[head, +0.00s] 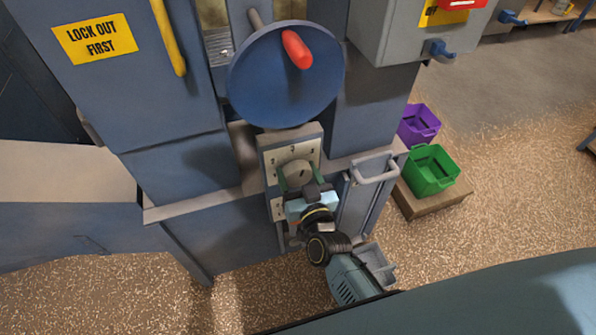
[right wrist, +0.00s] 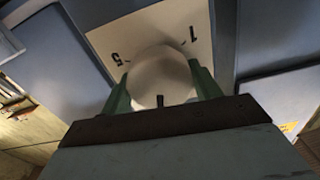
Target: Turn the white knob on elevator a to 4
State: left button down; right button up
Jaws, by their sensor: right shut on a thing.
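The white knob (head: 296,172) sits on a pale numbered dial plate on the front of the blue elevator (head: 185,160), below the big blue wheel. My right gripper (head: 298,182) is at the knob, its green fingers on either side of it. In the right wrist view the knob (right wrist: 160,78) fills the space between the fingers, with a short dark mark on it pointing toward the gripper. The numerals 5 and 1 show on the dial plate (right wrist: 110,40) there. Part of the dial is hidden behind the knob and gripper. My left gripper is not in view.
The blue handwheel (head: 270,85) with its red handle (head: 297,49) is above the dial. Green (head: 432,170) and purple (head: 418,123) crates are at the right. A grey box with a blue lever (head: 437,50) is upper right.

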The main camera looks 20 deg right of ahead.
jog(key=m+p, duration=0.1)
jog(key=m, duration=0.2)
jog(key=shift+m, duration=1.2)
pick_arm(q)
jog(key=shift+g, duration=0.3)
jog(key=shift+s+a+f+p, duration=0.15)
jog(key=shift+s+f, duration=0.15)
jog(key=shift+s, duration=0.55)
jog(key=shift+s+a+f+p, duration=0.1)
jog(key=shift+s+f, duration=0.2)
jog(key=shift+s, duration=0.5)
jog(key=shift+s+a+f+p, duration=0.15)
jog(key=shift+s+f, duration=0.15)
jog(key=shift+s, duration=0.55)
pick_arm(e)
jog(key=shift+m, duration=1.5)
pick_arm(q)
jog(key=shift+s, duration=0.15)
pick_arm(e)
jog(key=o, duration=1)
jog(key=shift+c, duration=0.2)
